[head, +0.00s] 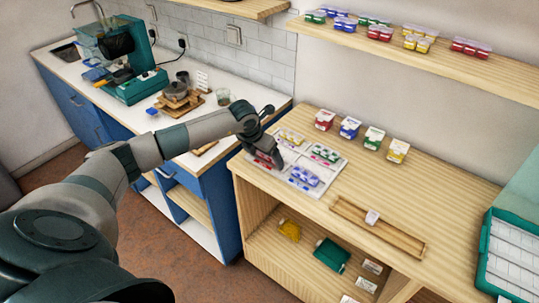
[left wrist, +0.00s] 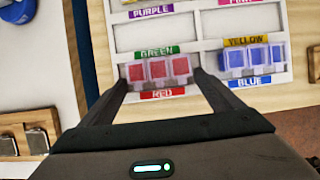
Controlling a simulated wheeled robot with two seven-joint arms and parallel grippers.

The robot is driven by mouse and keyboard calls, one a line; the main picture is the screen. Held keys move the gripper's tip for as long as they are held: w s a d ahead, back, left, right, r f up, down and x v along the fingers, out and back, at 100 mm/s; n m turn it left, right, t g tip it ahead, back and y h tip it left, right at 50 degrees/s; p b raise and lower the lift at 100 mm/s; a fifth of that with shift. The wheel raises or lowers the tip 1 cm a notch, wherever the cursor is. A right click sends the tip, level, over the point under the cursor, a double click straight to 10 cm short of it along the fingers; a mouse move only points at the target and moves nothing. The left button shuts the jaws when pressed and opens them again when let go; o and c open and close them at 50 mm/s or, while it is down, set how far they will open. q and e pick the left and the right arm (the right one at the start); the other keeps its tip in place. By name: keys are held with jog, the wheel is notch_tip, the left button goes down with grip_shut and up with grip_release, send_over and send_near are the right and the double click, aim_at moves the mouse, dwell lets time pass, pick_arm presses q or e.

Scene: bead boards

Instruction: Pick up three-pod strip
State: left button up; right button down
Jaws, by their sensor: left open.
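A red three-pod strip (left wrist: 158,68) lies in a compartment of the white bead board (left wrist: 195,45), between a green label above and a red label below. My left gripper (left wrist: 163,84) is open, with one finger on each side of the red strip's near end. Whether the fingers touch it I cannot tell. A blue three-pod strip (left wrist: 255,56) lies in the compartment to the right. In the head view my left gripper (head: 267,141) is over the board's left part and partly hides the red strip (head: 266,158). Green (head: 325,154) and yellow (head: 290,136) strips also lie on the board.
Small coloured boxes (head: 349,127) stand behind the board. A wooden tray (head: 400,238) holding a small pale item lies to the right. A teal-edged case (head: 510,255) is at the far right. A wall shelf (head: 450,62) holds more strips. A counter with a coffee machine (head: 125,60) is left.

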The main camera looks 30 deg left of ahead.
aim_at(266, 157)
dwell(0.3)
pick_arm(q)
jog(key=c, duration=0.8)
jog(key=shift+r, duration=0.15)
jog(key=shift+c, duration=0.2)
jog(key=shift+r+b, duration=0.65)
notch_tip(266, 157, up, 2)
jog(key=shift+w+r+b, duration=0.1)
jog(key=shift+r+b, duration=0.15)
jog(key=shift+b, duration=0.55)
jog(key=w+d+r+b, duration=0.2)
jog(key=d+r+b, duration=0.2)
jog(key=d+r, duration=0.3)
jog(key=d, duration=0.4)
jog(key=shift+w+d, duration=0.2)
